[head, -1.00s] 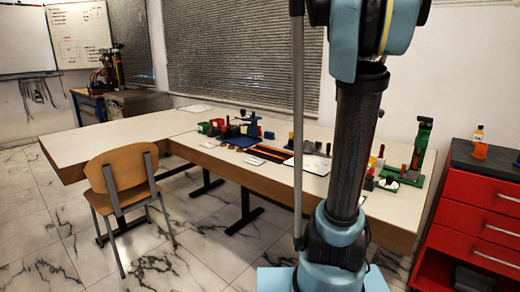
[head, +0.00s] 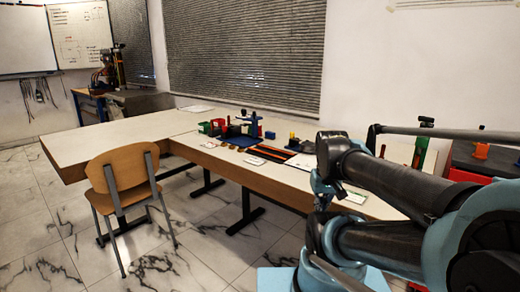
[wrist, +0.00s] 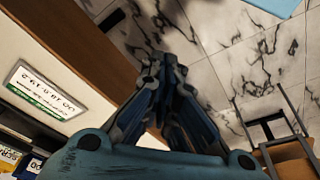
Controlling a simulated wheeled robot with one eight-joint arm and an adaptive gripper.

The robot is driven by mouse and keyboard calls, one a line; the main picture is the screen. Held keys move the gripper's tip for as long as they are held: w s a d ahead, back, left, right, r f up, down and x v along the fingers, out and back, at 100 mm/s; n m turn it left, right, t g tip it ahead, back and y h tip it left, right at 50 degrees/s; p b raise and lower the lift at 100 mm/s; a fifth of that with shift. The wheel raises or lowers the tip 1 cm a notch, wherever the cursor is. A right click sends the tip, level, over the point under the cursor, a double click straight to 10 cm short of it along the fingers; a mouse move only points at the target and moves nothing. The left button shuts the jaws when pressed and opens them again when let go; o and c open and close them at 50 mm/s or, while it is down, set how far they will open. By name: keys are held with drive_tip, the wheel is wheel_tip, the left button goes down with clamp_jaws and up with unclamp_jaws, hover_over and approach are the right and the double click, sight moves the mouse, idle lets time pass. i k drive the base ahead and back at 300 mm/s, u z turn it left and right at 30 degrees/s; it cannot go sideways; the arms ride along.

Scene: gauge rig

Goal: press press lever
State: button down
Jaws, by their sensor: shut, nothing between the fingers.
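A green upright stand (head: 420,150) with a dark top shows at the right of the head view, mostly hidden behind my arm. I cannot tell for sure which one bears the press lever, and no lever shows clearly. My gripper (wrist: 152,68) is shut and empty in the wrist view, by the brown table edge with floor beyond. In the head view my gripper (head: 320,192) is small and partly hidden at the table's front edge, apart from both devices.
The long table (head: 110,138) is bare at its left part. A wooden chair (head: 122,180) stands in front of it. A printed card (wrist: 48,90) lies near the table edge. Red and green bins (head: 212,125) stand farther back. An orange item (head: 481,150) is at the far right.

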sight(427, 120)
drive_tip(key=u, duration=0.9)
drive_tip(key=k, duration=1.75)
drive_tip(key=z, duration=1.2)
drive_tip(key=i, duration=1)
